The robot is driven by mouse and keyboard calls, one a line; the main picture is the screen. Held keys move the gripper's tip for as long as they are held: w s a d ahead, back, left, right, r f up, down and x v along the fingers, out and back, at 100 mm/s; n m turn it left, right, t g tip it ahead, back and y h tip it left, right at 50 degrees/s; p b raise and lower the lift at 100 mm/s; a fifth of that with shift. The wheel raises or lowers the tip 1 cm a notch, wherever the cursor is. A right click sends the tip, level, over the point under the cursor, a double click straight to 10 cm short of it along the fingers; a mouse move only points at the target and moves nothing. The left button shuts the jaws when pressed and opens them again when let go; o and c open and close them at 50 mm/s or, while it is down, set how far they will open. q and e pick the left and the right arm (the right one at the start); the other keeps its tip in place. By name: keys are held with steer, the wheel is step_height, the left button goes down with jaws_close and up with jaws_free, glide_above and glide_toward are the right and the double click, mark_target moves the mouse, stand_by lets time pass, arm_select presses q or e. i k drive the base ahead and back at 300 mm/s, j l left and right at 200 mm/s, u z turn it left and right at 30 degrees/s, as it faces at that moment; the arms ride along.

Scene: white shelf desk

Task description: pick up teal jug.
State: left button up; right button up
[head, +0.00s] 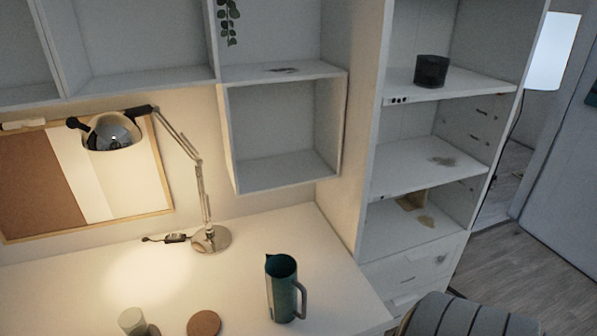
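The teal jug (281,289) stands upright on the white desk (335,282), toward the desk's right end in the head view. Its open top and spout face up, with the spout at the upper left and the handle on its right side. Nothing touches the jug. Neither of my grippers shows in the head view.
A metal desk lamp (207,238) stands behind the jug to the left. A round brown coaster (204,324) and a pale cup (132,321) are left of the jug. A white shelf unit (415,225) and a striped grey seat (470,318) are on the right.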

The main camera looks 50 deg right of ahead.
mark_target(281, 270)
steer(key=i+l+z, duration=0.1)
steer(key=z, duration=0.4)
steer(key=i+z, duration=0.1)
steer(key=z, duration=0.4)
steer(key=i+z, duration=0.15)
steer(key=z, duration=0.35)
steer(key=u, duration=1.4)
steer(key=l, duration=0.05)
